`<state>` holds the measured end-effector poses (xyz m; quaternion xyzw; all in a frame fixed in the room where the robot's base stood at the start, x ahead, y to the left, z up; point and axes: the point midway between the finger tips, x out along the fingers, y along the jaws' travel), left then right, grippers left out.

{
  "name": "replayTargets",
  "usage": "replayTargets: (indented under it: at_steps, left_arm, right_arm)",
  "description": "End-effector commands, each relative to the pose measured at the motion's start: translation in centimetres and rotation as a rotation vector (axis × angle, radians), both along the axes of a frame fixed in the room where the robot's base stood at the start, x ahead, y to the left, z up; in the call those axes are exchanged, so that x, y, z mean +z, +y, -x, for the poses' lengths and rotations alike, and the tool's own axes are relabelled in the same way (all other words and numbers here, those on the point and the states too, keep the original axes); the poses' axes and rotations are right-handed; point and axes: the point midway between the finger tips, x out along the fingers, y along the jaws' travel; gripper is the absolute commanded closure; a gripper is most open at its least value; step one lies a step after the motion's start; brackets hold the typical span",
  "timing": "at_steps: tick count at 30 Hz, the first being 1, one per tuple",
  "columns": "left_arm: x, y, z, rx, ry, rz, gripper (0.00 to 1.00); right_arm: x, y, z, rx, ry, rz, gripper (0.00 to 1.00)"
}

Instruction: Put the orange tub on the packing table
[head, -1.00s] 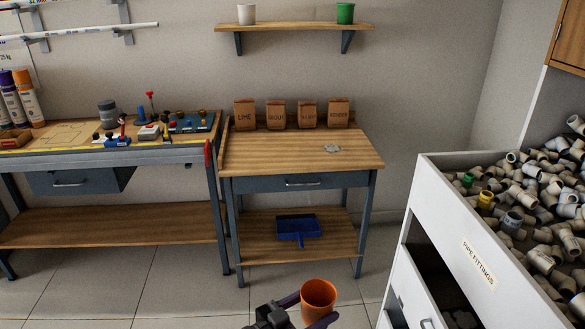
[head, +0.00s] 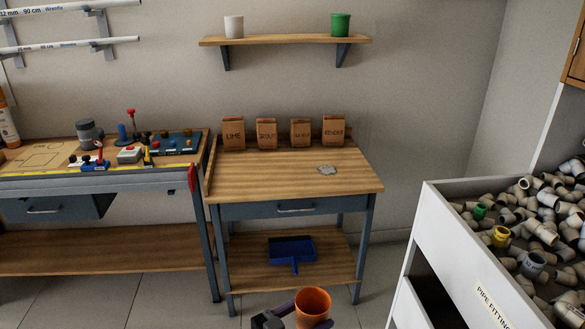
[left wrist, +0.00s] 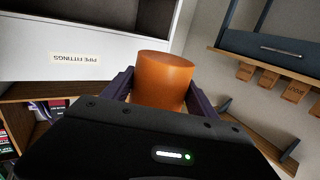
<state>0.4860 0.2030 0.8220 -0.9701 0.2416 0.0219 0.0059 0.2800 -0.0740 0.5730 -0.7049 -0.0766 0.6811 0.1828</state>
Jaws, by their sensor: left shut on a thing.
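The orange tub (head: 312,306) is at the bottom of the head view, held upright with its open top showing. My left gripper (head: 300,316) is shut on it, one dark finger on each side. In the left wrist view the tub (left wrist: 163,82) sits between the two fingers of the gripper (left wrist: 160,88). The packing table (head: 290,178) stands ahead, beyond the tub, with a wooden top, a drawer and a lower shelf. The tub is apart from the table and in front of it. My right gripper is not in view.
The front of the top is clear. A workbench (head: 90,179) adjoins on the left. A white bin of pipe fittings (head: 425,240) stands right.

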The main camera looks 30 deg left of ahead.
Motion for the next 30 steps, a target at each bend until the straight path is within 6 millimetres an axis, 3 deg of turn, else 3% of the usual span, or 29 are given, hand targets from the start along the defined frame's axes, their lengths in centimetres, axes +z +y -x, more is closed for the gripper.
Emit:
replayTargets:
  at_steps: [12,20,26,30]
  left_arm:
    - [-7.7,4.9,-5.1,0.142,-0.001,0.005,0.76]
    - [-11.2,8.7,-8.0,0.245,-0.003,-0.007,0.76]
    - [-13.1,13.1,-10.9,0.360,-0.010,-0.009,0.76]
    - [-13.3,17.5,-13.7,0.472,-0.014,-0.011,0.76]
  right_arm:
    - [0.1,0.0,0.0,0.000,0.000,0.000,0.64]
    - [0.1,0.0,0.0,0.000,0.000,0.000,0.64]
    - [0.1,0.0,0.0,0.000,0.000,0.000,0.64]
    - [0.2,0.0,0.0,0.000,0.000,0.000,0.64]
